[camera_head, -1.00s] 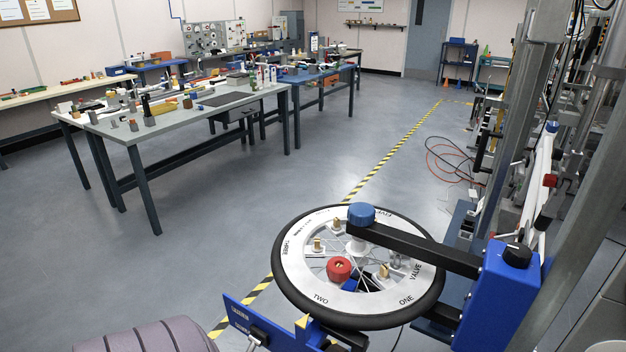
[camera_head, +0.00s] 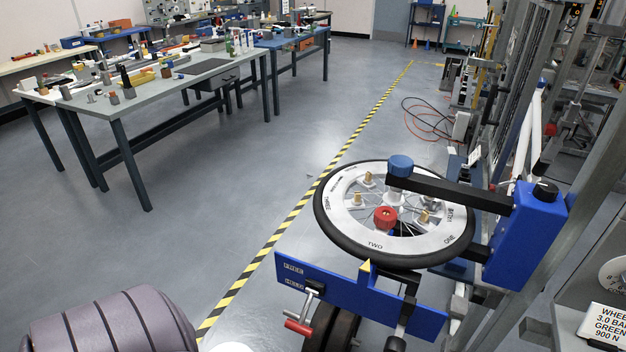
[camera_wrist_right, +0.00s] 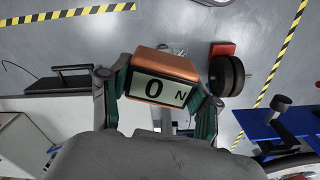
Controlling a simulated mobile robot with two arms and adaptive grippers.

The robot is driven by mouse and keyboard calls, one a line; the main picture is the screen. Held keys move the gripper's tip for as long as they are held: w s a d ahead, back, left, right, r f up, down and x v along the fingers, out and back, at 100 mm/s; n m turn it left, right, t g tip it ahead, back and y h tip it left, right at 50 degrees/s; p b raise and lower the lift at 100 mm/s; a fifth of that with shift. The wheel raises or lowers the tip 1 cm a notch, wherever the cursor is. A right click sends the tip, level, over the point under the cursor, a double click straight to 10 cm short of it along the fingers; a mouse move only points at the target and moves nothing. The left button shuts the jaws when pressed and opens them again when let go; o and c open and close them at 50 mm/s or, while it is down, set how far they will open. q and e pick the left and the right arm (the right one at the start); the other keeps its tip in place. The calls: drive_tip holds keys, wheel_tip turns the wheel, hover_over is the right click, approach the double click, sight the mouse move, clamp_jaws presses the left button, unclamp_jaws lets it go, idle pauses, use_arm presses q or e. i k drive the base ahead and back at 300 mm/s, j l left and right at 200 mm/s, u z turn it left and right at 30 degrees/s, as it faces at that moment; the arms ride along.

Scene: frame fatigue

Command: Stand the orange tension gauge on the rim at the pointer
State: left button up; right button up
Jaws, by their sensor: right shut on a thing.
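The orange tension gauge (camera_wrist_right: 165,63) is in the right wrist view, with its display facing the camera and reading "0 N". My right gripper (camera_wrist_right: 160,84) is shut on it, one finger at each side, and holds it above the floor. In the head view the spoked wheel lies flat, with a black tyre and a pale rim (camera_head: 374,244) lettered TWO and ONE. The yellow pointer (camera_head: 366,265) stands on a blue bar at the wheel's near edge, close to TWO. Neither gripper nor the gauge shows in the head view. My left gripper is out of sight.
A black arm with a blue knob (camera_head: 400,166) reaches over the wheel from a blue post (camera_head: 525,235). A red knob (camera_head: 385,218) sits at the hub, with several small fittings around it. The blue bar (camera_head: 340,290) crosses in front. Workbenches (camera_head: 180,90) stand at the far left; floor between is clear.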

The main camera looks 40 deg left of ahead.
sight(359, 233)
drive_tip(key=j+u, duration=0.1)
drive_tip(key=u, duration=0.35)
drive_tip(key=k+j+u, duration=0.1)
drive_tip(key=u, duration=0.4)
drive_tip(key=j+u, duration=0.15)
drive_tip(key=u, duration=0.3)
drive_tip(key=k, duration=0.05)
